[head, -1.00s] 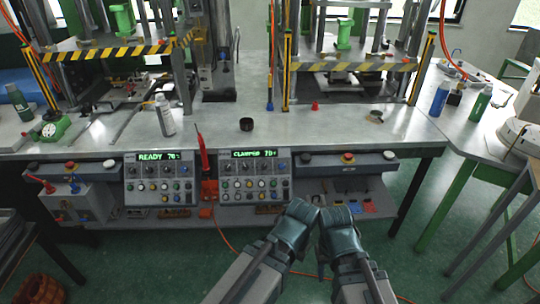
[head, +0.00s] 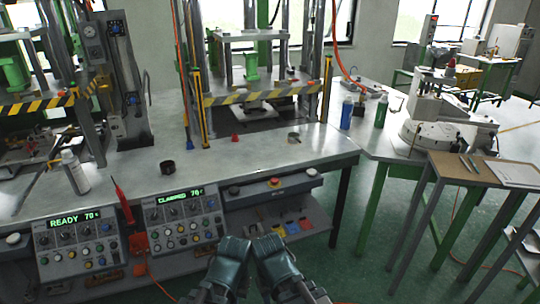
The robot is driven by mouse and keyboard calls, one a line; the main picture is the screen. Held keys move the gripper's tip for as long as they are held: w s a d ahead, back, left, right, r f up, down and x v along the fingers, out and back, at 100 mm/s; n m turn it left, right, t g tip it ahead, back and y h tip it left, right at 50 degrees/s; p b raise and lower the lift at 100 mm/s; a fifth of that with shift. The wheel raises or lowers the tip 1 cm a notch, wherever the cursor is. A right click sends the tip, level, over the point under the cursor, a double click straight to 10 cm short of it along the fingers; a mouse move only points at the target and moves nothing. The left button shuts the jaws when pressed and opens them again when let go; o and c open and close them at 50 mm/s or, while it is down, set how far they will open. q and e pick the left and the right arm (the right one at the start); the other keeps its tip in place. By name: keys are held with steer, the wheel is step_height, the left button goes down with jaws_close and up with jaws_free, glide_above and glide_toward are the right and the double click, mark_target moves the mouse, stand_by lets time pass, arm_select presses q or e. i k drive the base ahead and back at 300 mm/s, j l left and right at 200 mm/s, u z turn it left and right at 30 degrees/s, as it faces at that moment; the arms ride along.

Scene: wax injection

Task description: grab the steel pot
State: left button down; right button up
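I cannot clearly make out a steel pot in the head view. A small dark round cup (head: 167,167) stands on the steel bench top, left of centre. A small low round item (head: 293,138) with a tan and dark look lies farther right on the bench; I cannot tell what it is. My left gripper (head: 235,245) and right gripper (head: 268,243) are side by side at the bottom centre, in front of the bench and apart from both items. Their fingers are seen from behind, so their opening is hidden. I see nothing held.
The steel bench (head: 235,160) carries presses with striped guards (head: 262,95). Control panels (head: 180,222) are along its front. A white bottle (head: 74,172), blue bottle (head: 346,114) and green bottle (head: 381,111) stand on top. A white round machine (head: 440,135) and small table (head: 485,170) are right.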

mark_target(296, 140)
steer(key=i+l+z, duration=0.35)
steer(key=i, duration=0.25)
steer(key=i+z, duration=0.35)
steer(key=i, duration=0.25)
steer(key=i+z, duration=0.35)
steer(key=i, duration=0.25)
